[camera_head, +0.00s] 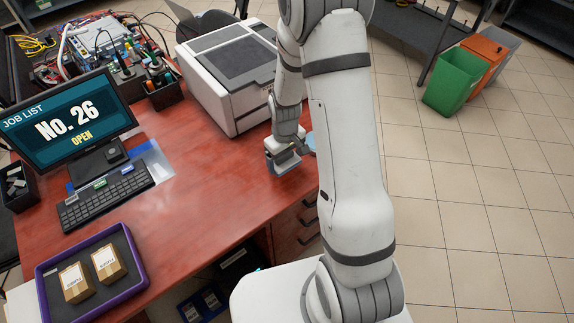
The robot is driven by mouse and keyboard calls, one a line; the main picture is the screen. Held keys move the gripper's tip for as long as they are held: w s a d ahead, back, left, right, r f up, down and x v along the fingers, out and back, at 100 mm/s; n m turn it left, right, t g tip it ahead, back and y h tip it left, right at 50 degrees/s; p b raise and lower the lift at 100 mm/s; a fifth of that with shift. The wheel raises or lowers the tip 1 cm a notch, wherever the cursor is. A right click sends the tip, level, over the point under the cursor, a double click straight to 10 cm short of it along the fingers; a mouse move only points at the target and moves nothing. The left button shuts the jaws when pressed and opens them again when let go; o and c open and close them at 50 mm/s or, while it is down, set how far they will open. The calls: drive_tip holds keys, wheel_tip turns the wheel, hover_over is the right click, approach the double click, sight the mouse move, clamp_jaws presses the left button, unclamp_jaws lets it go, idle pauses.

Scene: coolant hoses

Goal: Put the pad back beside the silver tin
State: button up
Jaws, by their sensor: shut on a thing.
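My gripper (283,160) is low over the right edge of the red desk, to the right of and in front of the printer. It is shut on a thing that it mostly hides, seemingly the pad. A small light blue rounded piece (309,141) shows just right of the gripper, partly covered by my arm; I cannot tell whether it is part of the pad. I cannot make out the silver tin in this view; my arm covers part of the desk's right end.
The desk (215,195) is clear in the middle. A white and grey printer (232,75) stands behind. A monitor (70,120), a keyboard (105,195) and a purple tray (135,265) with two boxes are at left. Green (452,85) and orange bins stand on the floor.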

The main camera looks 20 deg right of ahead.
sight(285, 162)
drive_tip(key=shift+f+p, duration=0.3)
drive_tip(key=shift+f, duration=1.9)
drive_tip(key=shift+f, duration=0.15)
drive_tip(key=o, duration=0.9)
drive_tip(key=shift+c, duration=0.2)
